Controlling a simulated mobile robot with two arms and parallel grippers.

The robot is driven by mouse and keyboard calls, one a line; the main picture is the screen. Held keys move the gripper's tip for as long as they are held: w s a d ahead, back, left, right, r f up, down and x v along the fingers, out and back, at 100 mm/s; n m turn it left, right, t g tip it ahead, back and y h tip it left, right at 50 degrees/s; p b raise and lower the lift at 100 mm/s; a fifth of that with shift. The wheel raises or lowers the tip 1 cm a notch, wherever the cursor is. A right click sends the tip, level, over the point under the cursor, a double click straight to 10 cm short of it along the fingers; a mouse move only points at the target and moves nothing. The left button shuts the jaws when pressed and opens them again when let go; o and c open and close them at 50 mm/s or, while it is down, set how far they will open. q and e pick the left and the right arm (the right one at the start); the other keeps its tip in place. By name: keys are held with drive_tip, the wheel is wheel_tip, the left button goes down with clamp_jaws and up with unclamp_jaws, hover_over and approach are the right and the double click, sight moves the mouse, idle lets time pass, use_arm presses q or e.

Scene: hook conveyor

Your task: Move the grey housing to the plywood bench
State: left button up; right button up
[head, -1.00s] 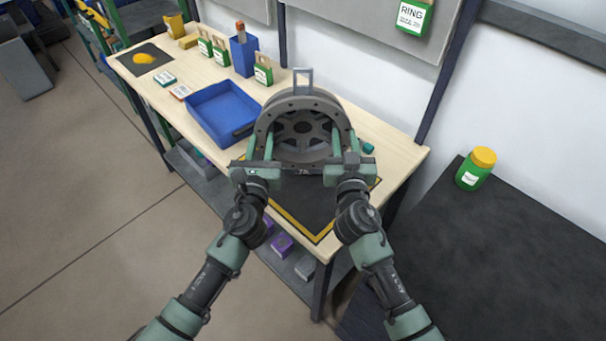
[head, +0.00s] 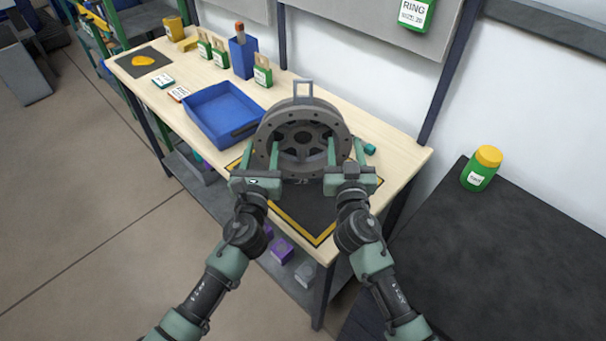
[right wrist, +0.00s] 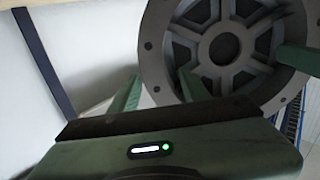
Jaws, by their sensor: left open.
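The grey housing (head: 340,127), a round flanged ring with a spoked hub and a loop on top, stands upright at the back of the dark yellow-edged mat (head: 308,212) on the plywood bench (head: 403,156). My left gripper (head: 261,155) is open at the housing's left side. My right gripper (head: 345,151) is open at its right side, fingers apart. In the right wrist view the housing (right wrist: 222,48) fills the upper right beyond the right fingers (right wrist: 158,88). The housing's foot is partly hidden, and I cannot tell whether any finger still touches it.
A blue tray (head: 195,122) is left of the housing. Behind it stand a blue bin (head: 242,58) and green-labelled packs (head: 262,75). A small teal part (head: 369,149) lies to the right. A dark table (head: 500,240) with a yellow-lidded green jar (head: 480,170) is at right.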

drive_tip(key=shift+s, duration=0.15)
use_arm(q)
drive_tip(key=s, duration=1.2)
drive_tip(key=shift+a, duration=0.35)
use_arm(e)
drive_tip(key=s, duration=1.1)
drive_tip(key=shift+s, duration=0.4)
